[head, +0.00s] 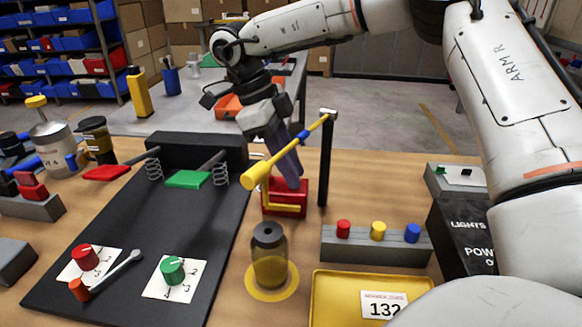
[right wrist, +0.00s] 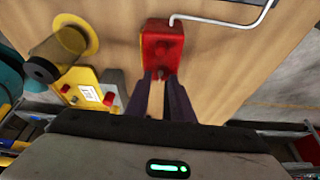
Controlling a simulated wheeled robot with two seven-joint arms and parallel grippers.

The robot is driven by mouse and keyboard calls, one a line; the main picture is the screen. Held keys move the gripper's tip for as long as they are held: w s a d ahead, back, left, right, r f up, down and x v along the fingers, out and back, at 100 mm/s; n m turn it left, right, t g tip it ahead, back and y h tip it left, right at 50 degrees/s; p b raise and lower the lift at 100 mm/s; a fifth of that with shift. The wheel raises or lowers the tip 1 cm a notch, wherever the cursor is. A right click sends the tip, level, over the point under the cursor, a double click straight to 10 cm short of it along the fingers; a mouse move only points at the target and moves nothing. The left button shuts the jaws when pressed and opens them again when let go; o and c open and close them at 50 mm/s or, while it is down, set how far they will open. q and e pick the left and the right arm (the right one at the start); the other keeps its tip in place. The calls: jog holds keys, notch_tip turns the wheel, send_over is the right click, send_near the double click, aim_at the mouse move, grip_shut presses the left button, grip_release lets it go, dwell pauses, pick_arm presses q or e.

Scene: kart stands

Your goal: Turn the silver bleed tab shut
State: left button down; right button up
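I cannot pick out the silver bleed tab for certain. A red block (head: 299,190) stands on the bench with a yellow bar along its front. It also shows in the right wrist view (right wrist: 162,38), where a thin silver bent rod (right wrist: 222,20) runs from it to the right. My right gripper (head: 293,176) points down at the red block. In the right wrist view its dark fingers (right wrist: 162,82) are slightly apart, with their tips beside the block's edge. I see nothing held between them. Contact is not clear. My left gripper is out of view.
A yellow-handled hammer-like bar (head: 290,152) crosses in front of my right fingers, beside a black post (head: 325,165). A bottle (head: 269,258), a yellow tray (head: 335,300) and a grey block with coloured buttons (head: 360,248) stand nearer. A black board (head: 140,225) with pedals lies left.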

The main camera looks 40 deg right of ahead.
grip_shut()
dwell(0.3)
jog(key=m+y, duration=0.1)
jog(key=m, duration=0.3)
jog(key=m+y, duration=0.1)
jog(key=m, duration=0.1)
jog(key=shift+w+d+m+g+y, duration=0.15)
jog(key=shift+d+m+g+y, duration=0.15)
jog(key=m+y, duration=0.1)
jog(key=m, duration=0.2)
jog(key=shift+d+m, duration=0.15)
jog(key=shift+m, duration=0.15)
jog(key=shift+d+m+t+y, duration=0.15)
jog(key=shift+m+t+y, duration=0.45)
jog(key=shift+m, duration=1.2)
